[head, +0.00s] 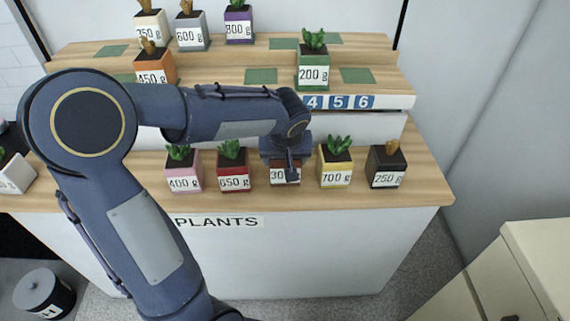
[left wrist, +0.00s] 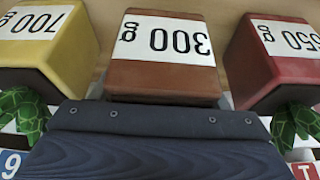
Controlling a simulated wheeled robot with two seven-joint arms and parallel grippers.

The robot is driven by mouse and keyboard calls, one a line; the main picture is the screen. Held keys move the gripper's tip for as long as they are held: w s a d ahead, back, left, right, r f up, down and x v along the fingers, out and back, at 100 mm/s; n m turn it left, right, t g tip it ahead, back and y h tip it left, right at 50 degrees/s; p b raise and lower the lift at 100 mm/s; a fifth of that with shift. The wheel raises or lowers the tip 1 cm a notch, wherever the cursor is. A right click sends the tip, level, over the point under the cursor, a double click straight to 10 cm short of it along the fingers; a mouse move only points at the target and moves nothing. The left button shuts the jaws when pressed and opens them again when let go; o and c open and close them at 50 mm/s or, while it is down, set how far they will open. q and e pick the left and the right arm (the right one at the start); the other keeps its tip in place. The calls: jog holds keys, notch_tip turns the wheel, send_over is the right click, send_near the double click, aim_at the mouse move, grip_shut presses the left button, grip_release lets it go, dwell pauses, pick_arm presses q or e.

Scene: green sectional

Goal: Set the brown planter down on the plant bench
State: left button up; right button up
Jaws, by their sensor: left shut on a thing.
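The brown planter (head: 277,178) with the 300 g label is at the front of the wooden plant bench (head: 425,185), marked PLANTS, between the red and yellow planters. My left gripper (head: 291,172) is shut on it from above and hides its top. In the left wrist view the brown planter (left wrist: 165,75) appears upside down, with neighbours close on both sides. Its base looks level with theirs; I cannot tell whether it touches the bench. My right gripper is not in view.
The red 650 g planter (head: 232,168) and pink 400 g planter (head: 184,170) stand left; the yellow 700 g (head: 334,164) and black 250 g (head: 386,168) stand right. A stepped shelf (head: 215,76) behind holds several planters, including a green one (head: 312,66).

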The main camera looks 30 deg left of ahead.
pick_arm(q)
jog(key=shift+f, duration=0.8)
jog(key=shift+f, duration=0.1)
jog(key=o, duration=0.7)
jog(key=shift+f, duration=0.15)
jog(key=o, duration=0.5)
